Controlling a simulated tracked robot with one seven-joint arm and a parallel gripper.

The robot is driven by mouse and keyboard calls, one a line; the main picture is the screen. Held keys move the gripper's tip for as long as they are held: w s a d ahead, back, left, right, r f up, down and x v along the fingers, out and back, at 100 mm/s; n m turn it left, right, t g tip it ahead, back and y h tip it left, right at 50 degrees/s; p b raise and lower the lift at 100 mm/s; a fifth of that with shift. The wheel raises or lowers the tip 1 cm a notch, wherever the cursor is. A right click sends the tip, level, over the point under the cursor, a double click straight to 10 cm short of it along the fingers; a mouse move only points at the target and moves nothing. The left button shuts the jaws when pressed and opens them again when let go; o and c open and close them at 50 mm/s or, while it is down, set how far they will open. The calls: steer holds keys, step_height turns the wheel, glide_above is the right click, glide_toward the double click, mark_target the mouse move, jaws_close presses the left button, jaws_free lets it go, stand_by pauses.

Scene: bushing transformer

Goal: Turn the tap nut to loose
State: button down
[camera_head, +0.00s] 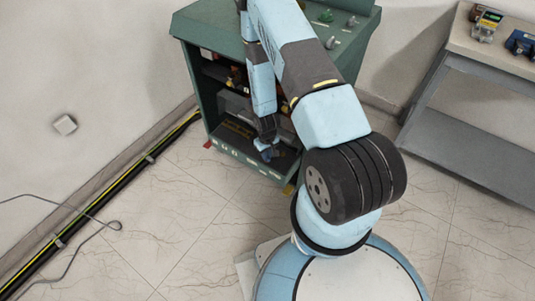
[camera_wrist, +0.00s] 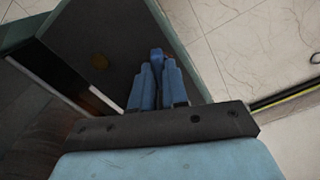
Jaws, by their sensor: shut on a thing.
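The green transformer cabinet (camera_head: 192,100) stands at the top centre of the head view, its front open. My gripper (camera_head: 268,150) reaches down to the low part of this front. In the wrist view, my gripper (camera_wrist: 157,84) has its two blue fingers close together on either side of a small blue rounded piece, which I take to be the tap nut (camera_wrist: 156,55). The fingers are shut on it, and its top shows beyond their tips. The nut's seat and thread are hidden. In the head view the nut cannot be told apart from the blue fingers.
A grey bench (camera_head: 480,105) with small devices on top stands at the right. Black and yellow-green cables (camera_head: 100,205) run along the wall at the left. The tiled floor (camera_head: 190,255) around the cabinet is mostly clear.

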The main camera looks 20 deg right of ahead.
steer(key=shift+m, duration=1.2)
steer(key=c, duration=1.1)
jaws_free()
steer(key=shift+c, duration=0.2)
steer(key=shift+r, duration=0.15)
step_height(320, 180, up, 13)
steer(key=shift+r, duration=0.2)
